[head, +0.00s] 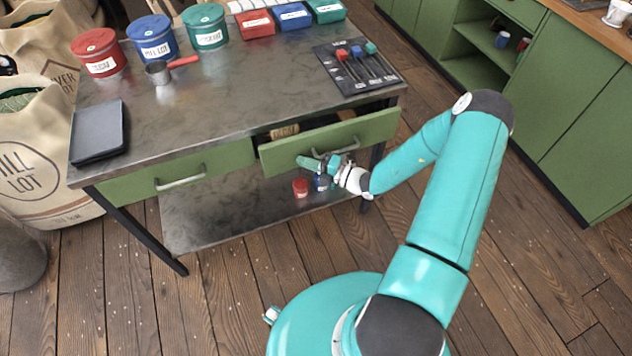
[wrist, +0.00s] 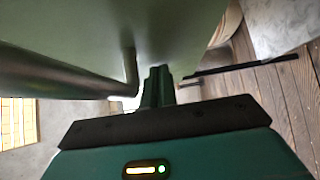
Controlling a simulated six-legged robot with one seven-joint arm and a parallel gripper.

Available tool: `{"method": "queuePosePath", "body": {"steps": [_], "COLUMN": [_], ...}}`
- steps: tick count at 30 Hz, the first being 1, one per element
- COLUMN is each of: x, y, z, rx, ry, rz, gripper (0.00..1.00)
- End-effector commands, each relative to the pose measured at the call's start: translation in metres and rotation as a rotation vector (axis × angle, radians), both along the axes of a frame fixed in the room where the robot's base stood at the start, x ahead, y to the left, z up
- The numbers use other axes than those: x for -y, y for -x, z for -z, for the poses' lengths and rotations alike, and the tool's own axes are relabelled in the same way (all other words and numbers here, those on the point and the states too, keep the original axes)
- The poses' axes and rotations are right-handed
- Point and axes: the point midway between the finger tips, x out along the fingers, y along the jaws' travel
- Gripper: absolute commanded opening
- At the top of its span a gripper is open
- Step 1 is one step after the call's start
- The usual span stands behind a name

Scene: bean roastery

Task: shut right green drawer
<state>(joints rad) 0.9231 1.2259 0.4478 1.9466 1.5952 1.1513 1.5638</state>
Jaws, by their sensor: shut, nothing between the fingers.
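The right green drawer (head: 330,140) stands partly open under the metal table, and a brush-like item (head: 284,131) shows inside it. Its metal handle (head: 343,149) is on the front. My gripper (head: 308,163) is shut and empty, close to the drawer front near the handle's left end. In the wrist view the fingers (wrist: 158,88) are together beside the handle bar (wrist: 60,72), with the green drawer front (wrist: 130,25) filling the top. I cannot tell whether the fingertips touch the front.
The left green drawer (head: 180,178) looks shut. The metal tabletop (head: 220,100) holds tins, small boxes, a scoop (head: 160,72), a dark tablet-like slab (head: 98,130) and a tool mat (head: 356,66). Small red (head: 300,187) and blue (head: 321,182) containers stand on the lower shelf. Green cabinets (head: 580,130) stand at right.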

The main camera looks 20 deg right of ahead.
Motion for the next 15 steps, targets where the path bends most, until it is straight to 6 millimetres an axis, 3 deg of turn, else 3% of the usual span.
{"method": "queuePosePath", "body": {"steps": [6, 15], "x": [0.0, 0.0], "y": [-0.043, -0.069], "z": [0.0, 0.0], "rx": [0.001, 0.001], "ry": [0.0, 0.001], "rz": [-0.001, 0.0], "gripper": [0.0, 0.0]}}
